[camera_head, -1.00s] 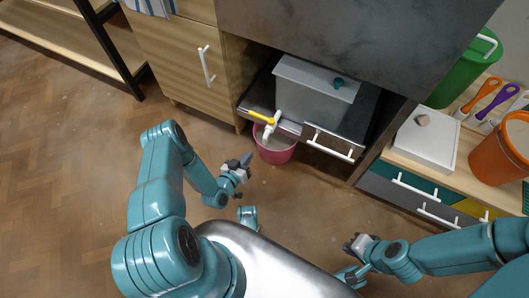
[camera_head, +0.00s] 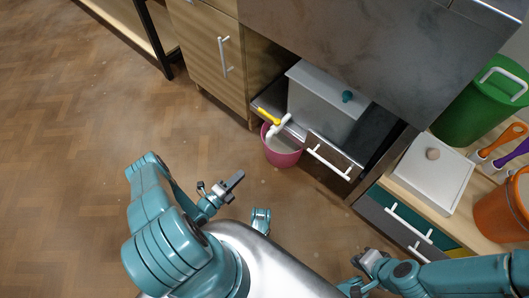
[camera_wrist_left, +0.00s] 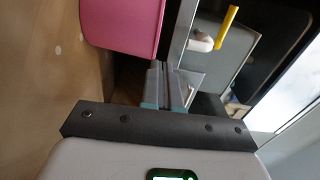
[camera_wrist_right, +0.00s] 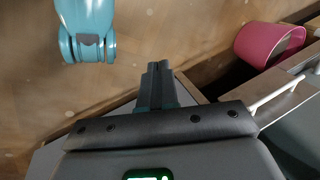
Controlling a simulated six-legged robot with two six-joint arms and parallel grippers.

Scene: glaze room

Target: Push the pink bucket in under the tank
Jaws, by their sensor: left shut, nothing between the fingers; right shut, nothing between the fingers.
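The pink bucket (camera_head: 282,157) stands upright on the floor in front of the open bay, its back rim hidden behind the tap and shelf edge. The grey tank (camera_head: 318,104) sits on the shelf above and behind it. Its white tap with a yellow handle (camera_head: 268,116) reaches out over the bucket. My left gripper (camera_head: 239,176) is shut and empty, in front and to the left of the bucket, apart from it. The bucket also shows in the left wrist view (camera_wrist_left: 125,25) and the right wrist view (camera_wrist_right: 262,42). My right gripper (camera_head: 362,257) is shut and empty, low, well away from the bucket.
A dark drawer with a white handle (camera_head: 328,162) is right of the bucket. A wooden cabinet (camera_head: 208,62) stands left of the bay. At right, a counter holds a white box (camera_head: 432,172), a green bin (camera_head: 482,103) and an orange bucket (camera_head: 505,212). Floor at left is clear.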

